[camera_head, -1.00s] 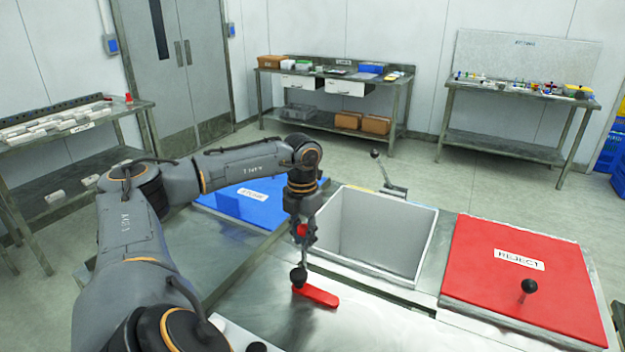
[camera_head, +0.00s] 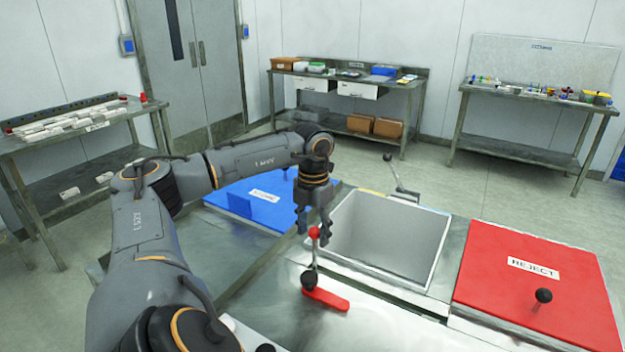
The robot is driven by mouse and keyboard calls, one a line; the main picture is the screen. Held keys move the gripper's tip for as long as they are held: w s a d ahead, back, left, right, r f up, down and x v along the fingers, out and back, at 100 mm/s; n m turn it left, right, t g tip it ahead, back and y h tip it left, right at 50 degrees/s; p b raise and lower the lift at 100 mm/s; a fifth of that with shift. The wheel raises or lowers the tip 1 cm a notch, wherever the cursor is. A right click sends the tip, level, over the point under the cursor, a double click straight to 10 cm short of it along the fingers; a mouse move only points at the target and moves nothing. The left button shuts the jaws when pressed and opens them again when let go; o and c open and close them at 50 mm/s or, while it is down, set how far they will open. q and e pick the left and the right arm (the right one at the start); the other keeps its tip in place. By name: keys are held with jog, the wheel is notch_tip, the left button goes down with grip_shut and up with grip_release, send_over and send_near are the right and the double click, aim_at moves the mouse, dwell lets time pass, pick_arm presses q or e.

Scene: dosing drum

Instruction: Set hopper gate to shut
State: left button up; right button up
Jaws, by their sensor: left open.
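A second lever with a dark knob (camera_head: 388,157) leans at the hopper's back edge. Which lever moves the gate is not shown. My right gripper is out of view.
A blue lid (camera_head: 262,195) lies left of the hopper, partly behind my arm. A red lid marked REJECT (camera_head: 540,285) with a black knob (camera_head: 543,295) lies right. Loaded benches stand along the walls.

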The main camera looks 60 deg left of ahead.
pick_arm(q)
notch_tip(320, 180, up, 9)
jog(key=shift+a+r, duration=0.1)
jog(key=shift+r, duration=0.1)
dwell(0.6)
